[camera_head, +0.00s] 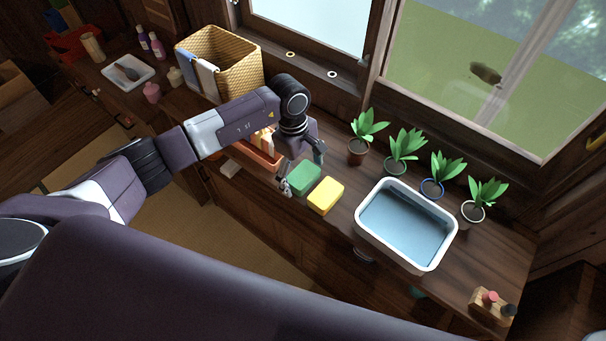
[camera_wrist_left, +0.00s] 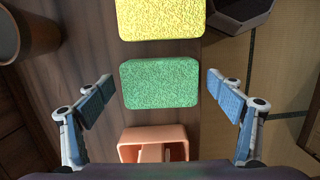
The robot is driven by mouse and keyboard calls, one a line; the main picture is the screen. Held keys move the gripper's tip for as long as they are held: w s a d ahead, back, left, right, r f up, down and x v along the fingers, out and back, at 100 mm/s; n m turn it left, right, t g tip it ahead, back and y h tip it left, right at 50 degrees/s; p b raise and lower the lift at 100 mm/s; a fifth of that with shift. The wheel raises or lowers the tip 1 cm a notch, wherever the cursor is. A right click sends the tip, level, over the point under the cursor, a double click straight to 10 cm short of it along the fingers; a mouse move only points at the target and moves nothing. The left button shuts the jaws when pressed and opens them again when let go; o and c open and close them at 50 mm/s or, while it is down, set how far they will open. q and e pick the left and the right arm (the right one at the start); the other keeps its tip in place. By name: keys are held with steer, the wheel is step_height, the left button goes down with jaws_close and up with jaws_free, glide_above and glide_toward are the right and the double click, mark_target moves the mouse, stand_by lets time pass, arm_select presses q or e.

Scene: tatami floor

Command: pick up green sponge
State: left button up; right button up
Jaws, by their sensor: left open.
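The green sponge (camera_head: 304,177) lies on the wooden counter, just left of the yellow sponge (camera_head: 325,195) in the head view. My left gripper (camera_head: 301,172) is over the green sponge, with its fingers spread on either side of it. In the left wrist view the green sponge (camera_wrist_left: 160,83) sits centred between the open fingers of the left gripper (camera_wrist_left: 163,95), with a gap on both sides. The yellow sponge (camera_wrist_left: 160,18) is beyond it at the top of that view. My right gripper is not in view.
An orange container (camera_head: 262,155) stands close to the left of the green sponge, partly behind my arm. A white basin of water (camera_head: 405,225) is to the right. Several potted plants (camera_head: 405,148) line the window side. A wicker basket (camera_head: 235,62) stands at the back left.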

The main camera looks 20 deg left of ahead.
mark_target(303, 174)
arm_select(q)
steer(key=shift+c, duration=0.6)
steer(key=c, duration=0.7)
steer(key=shift+r, duration=0.15)
steer(key=shift+r+b, duration=2.4)
steer(key=shift+r, duration=7.5)
steer(key=shift+o, duration=0.2)
